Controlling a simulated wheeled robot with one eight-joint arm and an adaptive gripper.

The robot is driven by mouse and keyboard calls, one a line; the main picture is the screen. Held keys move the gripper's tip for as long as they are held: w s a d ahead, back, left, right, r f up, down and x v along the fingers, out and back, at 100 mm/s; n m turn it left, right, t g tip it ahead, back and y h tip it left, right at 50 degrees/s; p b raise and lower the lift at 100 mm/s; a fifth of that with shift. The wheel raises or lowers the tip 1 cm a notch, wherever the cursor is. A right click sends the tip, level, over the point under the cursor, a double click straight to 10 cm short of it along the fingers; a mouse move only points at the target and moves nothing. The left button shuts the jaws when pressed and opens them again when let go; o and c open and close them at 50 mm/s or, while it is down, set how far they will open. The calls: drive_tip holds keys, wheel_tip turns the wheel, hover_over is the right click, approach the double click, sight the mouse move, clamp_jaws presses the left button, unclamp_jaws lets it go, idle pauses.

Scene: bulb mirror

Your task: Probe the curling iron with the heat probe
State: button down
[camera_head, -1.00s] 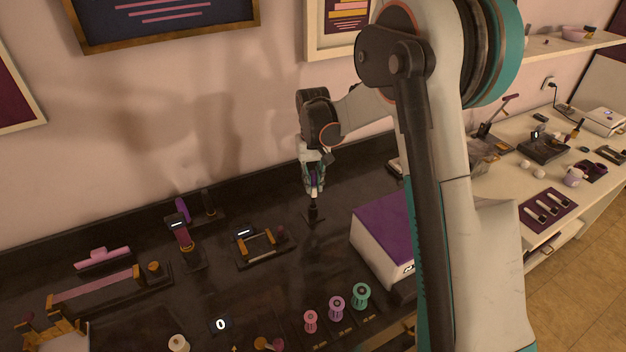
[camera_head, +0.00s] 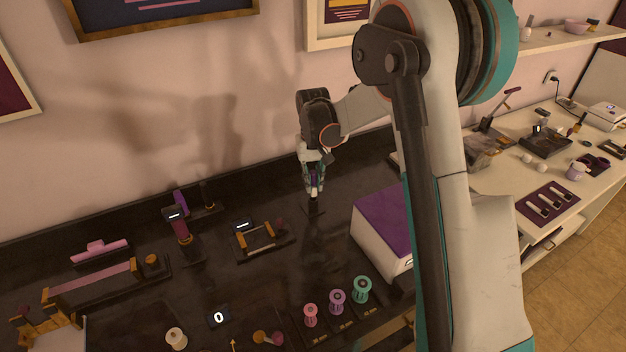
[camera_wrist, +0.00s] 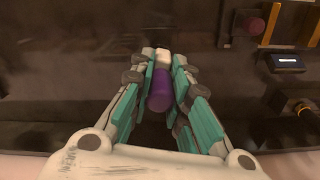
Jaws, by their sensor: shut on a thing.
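My gripper (camera_head: 314,190) points down over the dark counter, left of the purple-topped white box. Its fingers are shut on a purple cylindrical handle (camera_wrist: 160,92), apparently the heat probe, with a dark stand (camera_head: 313,208) just below. To the left, a dark upright device with a small lit display (camera_head: 175,215) and a pinkish barrel stands on the counter. It may be the curling iron, but I cannot tell for sure.
A rack with brass rods and a display (camera_head: 262,238) stands between the upright device and my gripper. The purple-topped box (camera_head: 385,222) is close on the right. Several coloured spools (camera_head: 337,300) stand in front.

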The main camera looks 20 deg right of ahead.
drive_tip(key=c, duration=1.4)
unclamp_jaws()
drive_tip(key=shift+c, duration=0.2)
wheel_tip(320, 180, up, 12)
